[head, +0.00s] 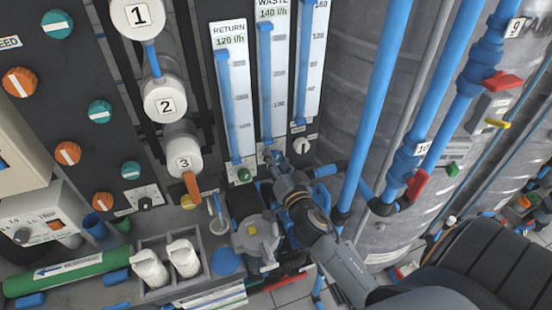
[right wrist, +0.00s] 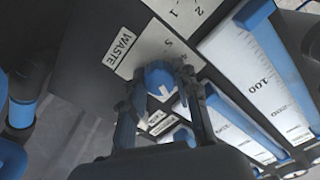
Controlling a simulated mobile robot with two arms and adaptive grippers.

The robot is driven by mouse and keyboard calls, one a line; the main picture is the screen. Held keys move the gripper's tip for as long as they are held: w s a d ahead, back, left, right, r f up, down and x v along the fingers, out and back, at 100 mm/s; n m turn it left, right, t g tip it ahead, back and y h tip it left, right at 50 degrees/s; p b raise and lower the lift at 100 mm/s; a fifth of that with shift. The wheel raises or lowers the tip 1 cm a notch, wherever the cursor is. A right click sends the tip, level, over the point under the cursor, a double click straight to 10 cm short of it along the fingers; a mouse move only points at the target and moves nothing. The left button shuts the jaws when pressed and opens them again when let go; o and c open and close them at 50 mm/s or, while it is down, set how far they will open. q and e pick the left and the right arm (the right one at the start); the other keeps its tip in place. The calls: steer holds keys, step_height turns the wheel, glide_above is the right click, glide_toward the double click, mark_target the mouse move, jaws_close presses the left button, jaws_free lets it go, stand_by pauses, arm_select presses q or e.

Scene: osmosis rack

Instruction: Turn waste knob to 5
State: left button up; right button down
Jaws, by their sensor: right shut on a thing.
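The waste knob (right wrist: 160,78) is a small blue knob with a white mark, on a white plate below the WASTE label (right wrist: 121,47) in the right wrist view. My right gripper (right wrist: 162,92) is shut on this knob, one finger on each side. The mark faces the bottom of that picture; which number it meets is unclear. Numbers on the plate are partly legible. In the head view my right gripper (head: 274,158) reaches the panel under the WASTE gauge (head: 272,70), and it hides the knob. My left gripper is not in view.
The RETURN gauge (head: 233,90) stands left of the waste gauge. Another knob (head: 302,146) is to the right. Blue pipes (head: 372,95) rise close to the right of my arm. A grey pump (head: 255,240) and white bottles (head: 183,257) stand below.

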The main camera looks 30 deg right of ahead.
steer(key=shift+n, duration=1.4)
steer(key=n, duration=0.9)
steer(key=shift+p, duration=0.4)
steer(key=n, duration=0.3)
steer(key=shift+n, duration=0.3)
steer(key=n, duration=0.5)
steer(key=shift+a+n+p, duration=0.1)
steer(key=shift+n+p, duration=0.2)
steer(key=shift+p, duration=0.05)
steer(key=n, duration=0.5)
steer(key=shift+n, duration=0.4)
